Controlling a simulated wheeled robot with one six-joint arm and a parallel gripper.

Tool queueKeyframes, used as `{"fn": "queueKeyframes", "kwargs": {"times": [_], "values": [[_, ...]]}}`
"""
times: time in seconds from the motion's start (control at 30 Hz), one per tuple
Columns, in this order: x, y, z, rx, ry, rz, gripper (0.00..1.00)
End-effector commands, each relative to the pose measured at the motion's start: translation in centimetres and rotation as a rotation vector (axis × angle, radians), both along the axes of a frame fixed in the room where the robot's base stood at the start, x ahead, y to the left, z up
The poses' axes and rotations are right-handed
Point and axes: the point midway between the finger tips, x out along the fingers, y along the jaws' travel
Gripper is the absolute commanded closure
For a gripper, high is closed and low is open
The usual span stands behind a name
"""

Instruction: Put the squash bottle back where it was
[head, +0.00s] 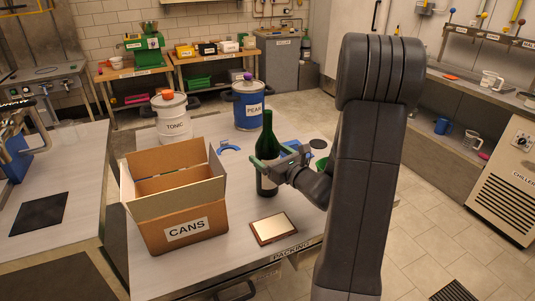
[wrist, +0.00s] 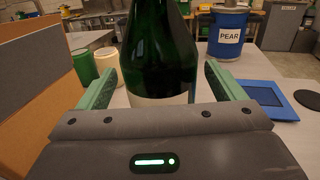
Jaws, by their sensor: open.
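A dark green bottle (head: 267,133) with a pale label stands upright on the packing table (head: 215,262), just right of the CANS box; I take it to be the squash bottle. In the wrist view the bottle (wrist: 158,45) rises between the two green fingers, its top out of frame. My gripper (head: 272,160) is open around the bottle at about mid-height. In the wrist view my gripper (wrist: 160,88) shows a gap on each side of the bottle. The bottle's lower part is hidden there by the gripper body.
The open CANS box (head: 185,231) is close left of the bottle. A framed plate (head: 273,228) lies in front. A blue tray (head: 297,150) and dark disc (head: 318,144) are to the right. TONIC (head: 174,125) and PEAR (head: 250,110) drums stand behind.

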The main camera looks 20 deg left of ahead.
Motion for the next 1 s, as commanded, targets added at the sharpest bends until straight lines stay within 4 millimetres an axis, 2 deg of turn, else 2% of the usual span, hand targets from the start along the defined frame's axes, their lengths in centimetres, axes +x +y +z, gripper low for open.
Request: {"fn": "queueKeyframes", "kwargs": {"times": [0.2,0.4,0.63,1.0], "values": [[-2.2,-4.5,-0.1,0.0,-0.001,-0.005,0.11],[-3.8,-7.5,-0.1,0.0,-0.001,-0.004,0.11],[-4.7,-9.0,0.0,0.0,-0.001,-0.002,0.11],[-4.8,-9.2,0.0,0.0,-0.001,0.0,0.11]]}}
